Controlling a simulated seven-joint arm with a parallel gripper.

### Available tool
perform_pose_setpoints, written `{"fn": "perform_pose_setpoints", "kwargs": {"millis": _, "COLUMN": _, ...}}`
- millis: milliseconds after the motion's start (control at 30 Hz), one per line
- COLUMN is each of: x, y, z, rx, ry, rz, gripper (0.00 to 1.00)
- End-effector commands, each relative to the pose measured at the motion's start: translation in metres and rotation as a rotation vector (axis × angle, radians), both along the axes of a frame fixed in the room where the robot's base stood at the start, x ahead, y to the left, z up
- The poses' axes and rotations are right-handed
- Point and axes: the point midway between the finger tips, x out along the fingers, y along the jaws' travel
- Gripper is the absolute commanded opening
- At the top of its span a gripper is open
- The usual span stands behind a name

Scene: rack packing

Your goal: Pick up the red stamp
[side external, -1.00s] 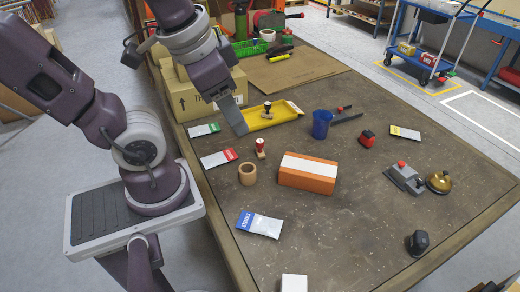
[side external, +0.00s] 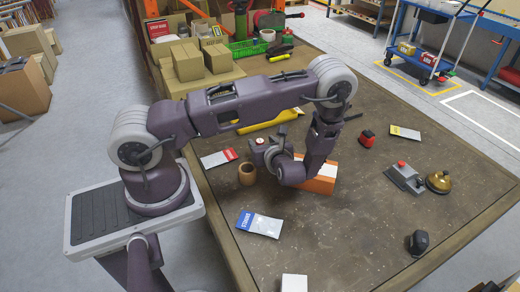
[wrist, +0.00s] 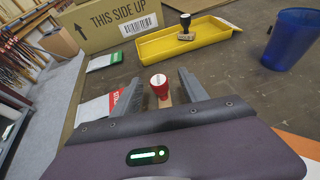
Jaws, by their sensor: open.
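The red stamp (wrist: 159,82) stands upright on the table in the wrist view, its round red handle showing between the two fingers of my gripper (wrist: 160,92). The fingers are open, one on each side of the stamp, with a gap visible around the handle. In the side view my gripper (side external: 258,152) is low over the table at the stamp, and only the stamp's top (side external: 260,141) shows.
A yellow tray (wrist: 150,48) holding a black-handled stamp (wrist: 186,22) lies beyond, with a blue cup (wrist: 288,40) to its right. A red-and-white packet (wrist: 97,108) is left of the fingers. A wooden ring (side external: 247,174) and an orange-white box (side external: 318,186) are close by.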

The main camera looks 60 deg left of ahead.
Motion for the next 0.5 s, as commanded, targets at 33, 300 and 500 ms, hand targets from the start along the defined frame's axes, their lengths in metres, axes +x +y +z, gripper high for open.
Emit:
{"fn": "perform_pose_setpoints", "kwargs": {"millis": 33, "x": 0.000, "y": 0.008, "z": -0.004, "rx": 0.000, "ry": 0.002, "rz": 0.004, "gripper": 0.51}}
{"fn": "perform_pose_setpoints", "kwargs": {"millis": 300, "x": 0.006, "y": 0.045, "z": -0.022, "rx": -0.001, "ry": -0.001, "rz": 0.004, "gripper": 0.51}}
{"fn": "perform_pose_setpoints", "kwargs": {"millis": 500, "x": 0.006, "y": 0.047, "z": -0.022, "rx": -0.001, "ry": 0.000, "rz": 0.002, "gripper": 0.51}}
